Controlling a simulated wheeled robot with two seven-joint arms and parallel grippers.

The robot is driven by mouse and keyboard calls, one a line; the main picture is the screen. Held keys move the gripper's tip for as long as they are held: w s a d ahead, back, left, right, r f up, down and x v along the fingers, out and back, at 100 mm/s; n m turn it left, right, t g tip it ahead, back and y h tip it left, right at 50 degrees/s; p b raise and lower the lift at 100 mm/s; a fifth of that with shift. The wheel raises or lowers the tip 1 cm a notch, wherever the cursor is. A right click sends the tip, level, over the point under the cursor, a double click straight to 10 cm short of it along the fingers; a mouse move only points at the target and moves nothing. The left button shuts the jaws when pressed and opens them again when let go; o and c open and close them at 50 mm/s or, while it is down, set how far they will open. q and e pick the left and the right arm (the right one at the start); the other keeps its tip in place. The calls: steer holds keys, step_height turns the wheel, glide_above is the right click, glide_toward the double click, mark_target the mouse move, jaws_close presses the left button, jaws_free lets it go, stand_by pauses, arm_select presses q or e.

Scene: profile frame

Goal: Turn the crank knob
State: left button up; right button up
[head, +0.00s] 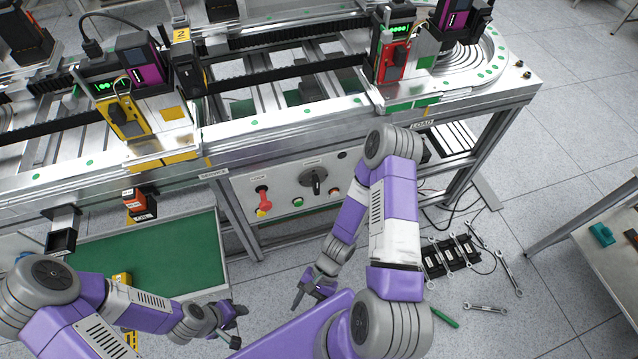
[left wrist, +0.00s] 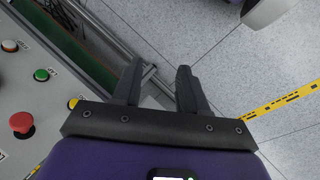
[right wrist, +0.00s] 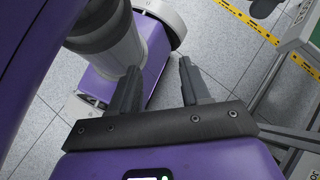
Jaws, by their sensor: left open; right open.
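A black crank knob (head: 313,181) sits on the grey control panel (head: 283,210) under the conveyor's front edge, in the head view. My left gripper (head: 238,324) is open and empty, below and left of the knob and apart from it. Its open fingers (left wrist: 158,82) show over the floor in the left wrist view. My right gripper (head: 303,294) is below the knob and apart from it. Its fingers (right wrist: 160,78) are open and empty in the right wrist view.
The panel also carries a red-handled control (head: 263,196) and a green button (head: 298,202). A green-topped surface (head: 165,256) lies left. Wrenches (head: 485,307) and a green-handled tool (head: 444,317) lie on the floor right. The left wrist view shows a red button (left wrist: 21,122).

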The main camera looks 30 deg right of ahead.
mark_target(317, 188)
steer(key=w+a+r+m+t+y+b, duration=0.1)
steer(key=w+a+r+m+t+y, duration=0.15)
steer(key=w+m+t+y, duration=0.2)
steer(key=w+a+r+m+t+y+b, duration=0.1)
steer(key=w+a+r+m+t+y, duration=0.15)
steer(key=w+m, duration=0.25)
steer(key=w+d+r+m+t+h+b, duration=0.1)
steer(key=w+d+r+m+t+h, duration=0.15)
steer(key=w+d+m+t, duration=0.45)
steer(key=w+d+f+m+t+h+b, duration=0.1)
steer(key=w+d+f+m+t+h, duration=0.2)
steer(key=d+m+h, duration=0.45)
steer(key=w+d+f+m+t+h+b, duration=0.1)
steer(key=w+d+m+t+h, duration=0.3)
steer(key=d+h, duration=0.6)
steer(key=x, duration=0.2)
steer(key=b+x, duration=0.1)
steer(key=x, duration=0.1)
steer(key=b+x, duration=0.1)
steer(key=x, duration=0.1)
steer(key=shift+r, duration=0.25)
steer(key=shift+w+d, duration=0.15)
steer(key=shift+w, duration=0.4)
steer(key=shift+r, duration=0.1)
